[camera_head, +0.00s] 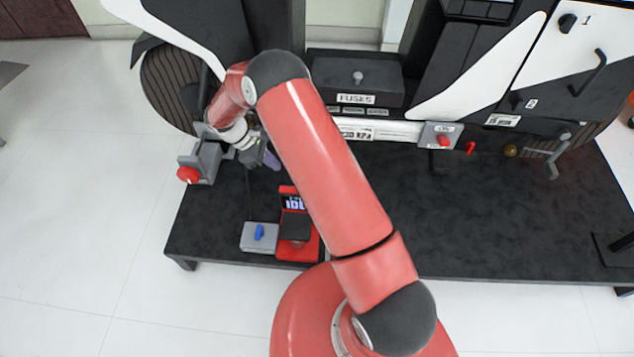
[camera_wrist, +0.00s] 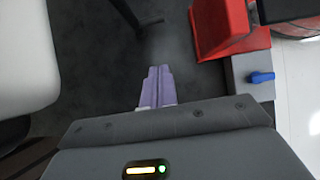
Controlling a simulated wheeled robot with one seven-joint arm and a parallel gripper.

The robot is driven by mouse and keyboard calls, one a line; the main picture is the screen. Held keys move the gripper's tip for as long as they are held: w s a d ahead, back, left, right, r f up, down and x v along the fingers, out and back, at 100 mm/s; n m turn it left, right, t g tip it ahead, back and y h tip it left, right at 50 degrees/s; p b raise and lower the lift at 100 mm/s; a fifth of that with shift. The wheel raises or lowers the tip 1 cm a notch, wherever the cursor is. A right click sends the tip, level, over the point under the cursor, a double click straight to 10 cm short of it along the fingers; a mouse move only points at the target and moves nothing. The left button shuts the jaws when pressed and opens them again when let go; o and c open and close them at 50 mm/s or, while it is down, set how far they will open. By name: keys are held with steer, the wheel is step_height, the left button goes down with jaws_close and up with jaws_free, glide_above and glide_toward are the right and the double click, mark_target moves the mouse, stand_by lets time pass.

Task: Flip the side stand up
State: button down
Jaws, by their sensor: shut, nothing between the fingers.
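A thin dark leg with a grey foot (camera_wrist: 130,12), which looks like the side stand, slants down to the black platform at the top of the wrist view. The top of this leg is out of the frame, and I cannot make it out in the head view, where my arm covers part of the middle. My gripper (camera_head: 271,160) is low at the left part of the rig. Its lavender fingers (camera_wrist: 157,86) are shut together with nothing between them. They are apart from the leg.
A red device with a display (camera_head: 297,203) and a grey box with a blue knob (camera_head: 260,237) stand on the black platform (camera_head: 480,230) near its front left. A grey block with a red knob (camera_head: 189,174) is left of my gripper. The platform's right half is largely clear.

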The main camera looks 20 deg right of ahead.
stand_by(0.3)
steer(key=x, duration=0.9)
steer(key=shift+s+d+f, duration=0.1)
steer(key=shift+d+f, duration=0.05)
steer(key=shift+f, duration=0.2)
steer(key=shift+s+d+f+p, duration=0.1)
steer(key=shift+s+d+p, duration=0.1)
steer(key=shift+d, duration=0.35)
steer(key=shift+s+d+f+p, duration=0.15)
steer(key=shift+s+d, duration=0.1)
steer(key=shift+d, duration=0.3)
steer(key=shift+s+d+f, duration=0.1)
steer(key=shift+s+d, duration=0.05)
steer(key=shift+d, duration=0.2)
steer(key=shift+s+d+f, duration=0.15)
steer(key=shift+d, duration=0.25)
steer(key=shift+d+f, duration=0.1)
